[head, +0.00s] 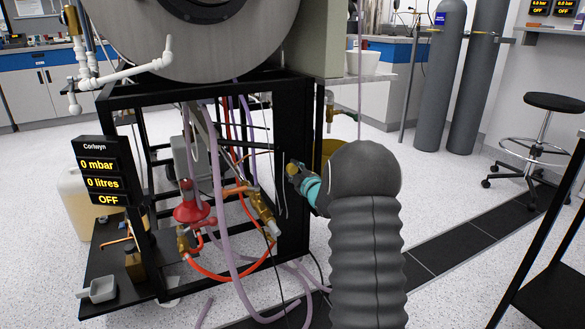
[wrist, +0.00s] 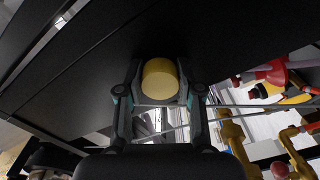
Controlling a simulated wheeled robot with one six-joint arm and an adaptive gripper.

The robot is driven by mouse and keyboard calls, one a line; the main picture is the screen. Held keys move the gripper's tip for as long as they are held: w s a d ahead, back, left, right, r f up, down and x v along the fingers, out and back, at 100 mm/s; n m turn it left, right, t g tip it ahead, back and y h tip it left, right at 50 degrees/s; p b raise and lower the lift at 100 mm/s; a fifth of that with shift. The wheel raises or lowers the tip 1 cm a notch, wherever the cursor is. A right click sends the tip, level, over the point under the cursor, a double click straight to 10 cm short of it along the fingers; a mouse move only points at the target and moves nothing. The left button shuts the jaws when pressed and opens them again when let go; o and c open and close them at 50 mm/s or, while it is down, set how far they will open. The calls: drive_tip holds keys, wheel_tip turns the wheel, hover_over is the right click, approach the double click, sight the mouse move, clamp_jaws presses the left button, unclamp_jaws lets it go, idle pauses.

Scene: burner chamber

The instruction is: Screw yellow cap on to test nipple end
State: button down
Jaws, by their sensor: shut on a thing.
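The yellow cap (wrist: 160,80) sits between the two fingers of my gripper (wrist: 160,95) in the wrist view, with a finger against each side. In the head view my gripper (head: 299,174) is beside the frame's black upright, with the cap (head: 291,170) at its tip. Brass fittings (head: 262,208) on the pipework stand left of and below my gripper in the head view. Brass fittings (wrist: 235,138) also show at the right of the wrist view, apart from the cap. I cannot tell which part is the test nipple end.
The black frame (head: 293,130) carries a large grey drum (head: 200,40). A red regulator (head: 193,208), red hose and mauve hoses (head: 222,190) fill the space inside. A display (head: 102,185) reads 0 mbar, 0 litres, OFF. Open floor (head: 440,180) lies to the right.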

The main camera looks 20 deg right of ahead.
drive_tip(key=shift+r+m, duration=0.1)
drive_tip(key=shift+m, duration=0.8)
drive_tip(key=m+p, duration=0.3)
drive_tip(key=m, duration=0.3)
drive_tip(key=shift+r, duration=0.15)
drive_tip(key=c, duration=0.7)
unclamp_jaws()
drive_tip(key=shift+w, duration=0.1)
drive_tip(key=shift+a+f, duration=0.1)
drive_tip(key=shift+f, duration=0.1)
drive_tip(key=shift+s+d+f+b, duration=0.1)
drive_tip(key=shift+s+d+b, duration=0.1)
drive_tip(key=shift+s+b, duration=0.4)
drive_tip(key=shift+s, duration=0.7)
